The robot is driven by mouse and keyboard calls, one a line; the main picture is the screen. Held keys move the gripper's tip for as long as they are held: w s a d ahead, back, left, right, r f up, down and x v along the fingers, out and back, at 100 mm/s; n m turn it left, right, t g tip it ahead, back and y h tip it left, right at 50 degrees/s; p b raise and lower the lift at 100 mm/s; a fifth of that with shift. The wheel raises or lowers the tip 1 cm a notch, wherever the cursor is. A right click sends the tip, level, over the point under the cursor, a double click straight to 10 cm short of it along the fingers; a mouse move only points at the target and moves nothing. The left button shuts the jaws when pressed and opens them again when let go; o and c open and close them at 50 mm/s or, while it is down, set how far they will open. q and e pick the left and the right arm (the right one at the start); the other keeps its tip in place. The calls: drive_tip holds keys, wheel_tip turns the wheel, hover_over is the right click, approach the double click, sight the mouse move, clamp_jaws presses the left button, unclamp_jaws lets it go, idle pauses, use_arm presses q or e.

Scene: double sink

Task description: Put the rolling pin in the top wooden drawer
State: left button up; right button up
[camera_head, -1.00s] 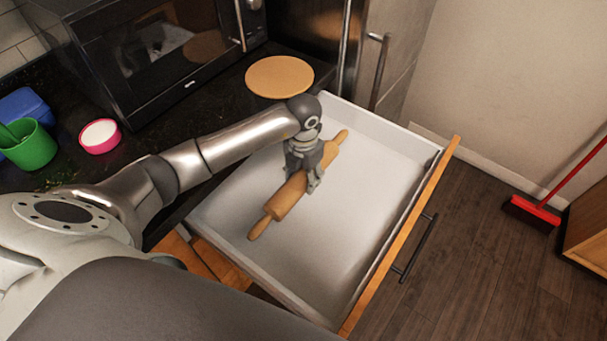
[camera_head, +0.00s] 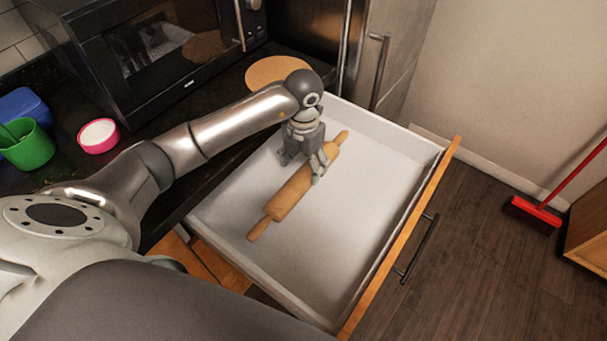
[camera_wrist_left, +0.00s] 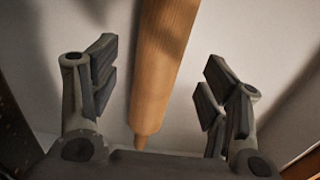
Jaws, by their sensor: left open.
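The wooden rolling pin (camera_head: 287,196) lies diagonally inside the pulled-out drawer (camera_head: 365,208), which has a white interior and a wooden front. My left gripper (camera_head: 302,168) is open above the pin's far end, with one finger on each side in the head view. In the left wrist view the fingers (camera_wrist_left: 160,90) are spread wide, and the pin (camera_wrist_left: 162,70) lies between them, with clear gaps on both sides. My right gripper is not in view.
A microwave (camera_head: 165,50) stands on the dark counter, with a round wooden board (camera_head: 272,72), a green cup (camera_head: 28,146) and a pink bowl (camera_head: 98,136). A red broom (camera_head: 533,213) stands on the floor at right. The drawer's right part is empty.

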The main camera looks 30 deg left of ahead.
sight(303, 173)
use_arm(q)
wheel_tip(303, 173, up, 7)
drive_tip(key=shift+f+b, duration=0.15)
drive_tip(key=shift+b, duration=0.2)
idle(0.3)
